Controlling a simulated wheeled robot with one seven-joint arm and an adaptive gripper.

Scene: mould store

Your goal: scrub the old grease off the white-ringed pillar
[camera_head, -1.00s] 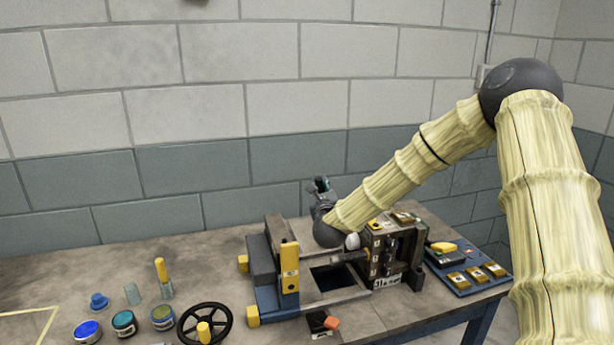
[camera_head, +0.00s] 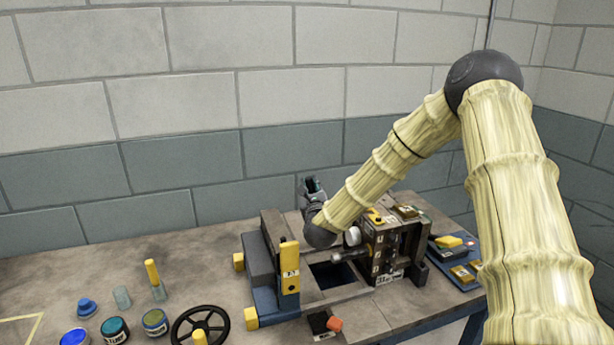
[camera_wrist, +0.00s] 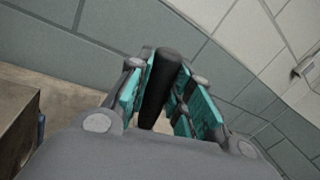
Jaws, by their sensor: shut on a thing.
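My gripper (camera_head: 312,187) is raised behind the opened mould on the bench. In the wrist view, its teal-padded fingers (camera_wrist: 164,88) are shut on a dark round handle (camera_wrist: 158,82). The tool's working end is not clear. The mould has a dark right half (camera_head: 388,240) and a left half with a yellow upright (camera_head: 289,266). A white rounded part (camera_head: 352,236) shows at the right half's left side, above a grey metal pillar (camera_head: 346,256). I cannot tell whether this is the pillar's white ring. Grease cannot be made out, and my wrist hides part of the mould's back.
A dark square opening (camera_head: 334,275) lies between the halves. Jars (camera_head: 115,330), a black handwheel (camera_head: 188,322) and a yellow-handled tool (camera_head: 153,275) stand left. An orange-tipped block (camera_head: 334,323) is in front. A blue tray (camera_head: 466,278) is right. A block wall stands behind.

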